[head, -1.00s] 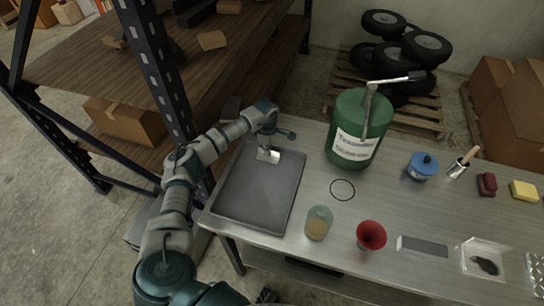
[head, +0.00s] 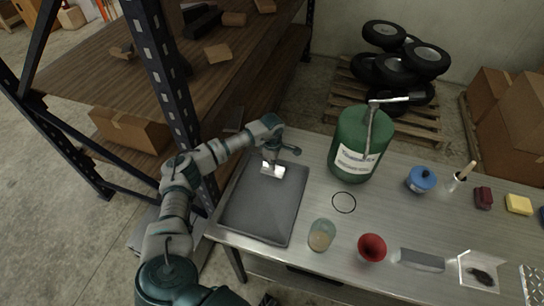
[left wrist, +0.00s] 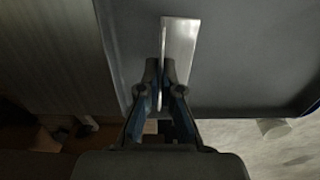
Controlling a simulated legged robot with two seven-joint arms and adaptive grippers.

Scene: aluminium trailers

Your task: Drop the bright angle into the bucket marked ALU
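The bright angle (head: 272,170) is a short shiny metal piece at the far end of the grey tray (head: 262,208). My left gripper (head: 274,156) is right above it, pointing down. In the left wrist view the two fingers (left wrist: 161,68) are close together with the thin upright flange of the angle between them; its flat, bright flange (left wrist: 181,45) lies to the right. The gripper looks shut on the angle. Whether the angle still touches the tray is hard to tell. No bucket marked ALU shows in these frames. My right gripper is not in view.
On the steel bench (head: 300,240) stand a green canister (head: 361,135), a glass jar (head: 321,235), a red funnel (head: 371,248) and a blue tin (head: 421,180). A dark ring (head: 344,202) lies flat. A shelf rack post (head: 160,75) rises left of my arm.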

